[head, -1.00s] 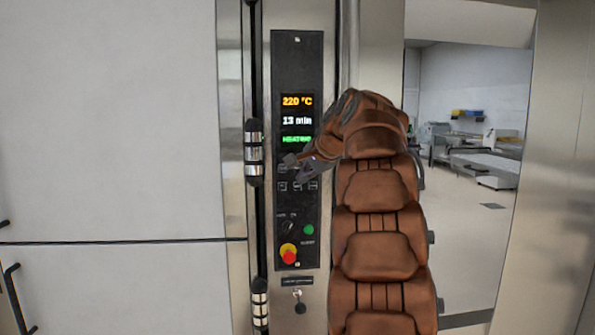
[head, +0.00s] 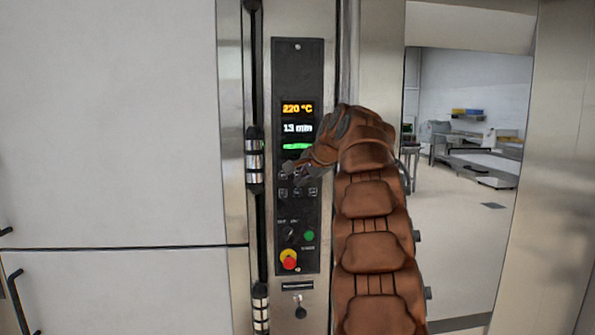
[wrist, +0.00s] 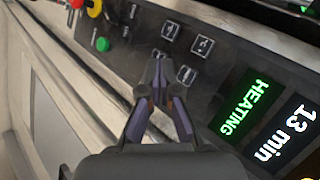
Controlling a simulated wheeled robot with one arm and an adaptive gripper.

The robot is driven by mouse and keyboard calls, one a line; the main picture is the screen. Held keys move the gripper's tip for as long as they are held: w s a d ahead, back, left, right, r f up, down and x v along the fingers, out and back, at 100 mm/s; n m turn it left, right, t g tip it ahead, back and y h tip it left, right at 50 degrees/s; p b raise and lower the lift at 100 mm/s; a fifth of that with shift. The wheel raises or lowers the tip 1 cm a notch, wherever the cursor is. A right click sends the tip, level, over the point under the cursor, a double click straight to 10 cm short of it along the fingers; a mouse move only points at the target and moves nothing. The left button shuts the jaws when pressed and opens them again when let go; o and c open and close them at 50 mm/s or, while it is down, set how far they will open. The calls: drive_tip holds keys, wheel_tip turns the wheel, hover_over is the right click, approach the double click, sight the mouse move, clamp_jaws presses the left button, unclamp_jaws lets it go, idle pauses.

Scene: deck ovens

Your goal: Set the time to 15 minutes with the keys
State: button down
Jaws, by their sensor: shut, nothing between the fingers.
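The black control panel (head: 298,222) stands upright in the steel oven front. Its time display (head: 298,128) reads 13 min, under a 220 °C display (head: 298,108). In the wrist view the time display (wrist: 286,133) also reads 13 min, beside a green HEATING line (wrist: 243,107). The keys (head: 298,193) sit below the displays; in the wrist view, several square keys (wrist: 202,45) show around the fingertips. My gripper (wrist: 158,62) is shut and empty, its tips over the key area. I cannot tell whether they touch a key. The fingers hide part of the keys.
Below the keys are a rotary switch (head: 290,232), a green button (head: 309,236) and a red stop button on yellow (head: 289,260). A black vertical door handle (head: 255,200) runs close at the left. An open room with benches lies at the right.

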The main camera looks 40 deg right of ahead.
drive_tip(key=shift+w+d+p, duration=0.6)
drive_tip(key=shift+w+p, duration=0.15)
drive_tip(key=shift+p, duration=0.05)
drive_tip(key=shift+w+d+p, duration=0.55)
drive_tip(key=shift+w+p, duration=0.2)
drive_tip(key=shift+w+d+r+p, duration=0.1)
drive_tip(key=shift+w+p, duration=0.1)
drive_tip(key=shift+p, duration=0.2)
drive_tip(key=shift+w+d+p, duration=0.4)
drive_tip(key=shift+p, duration=0.2)
idle(1.1)
drive_tip(key=shift+s+a, duration=0.1)
drive_tip(key=shift+a, duration=0.05)
drive_tip(key=shift+s+a+b, duration=0.4)
drive_tip(key=shift+s+b, duration=0.15)
drive_tip(key=shift+b, duration=0.05)
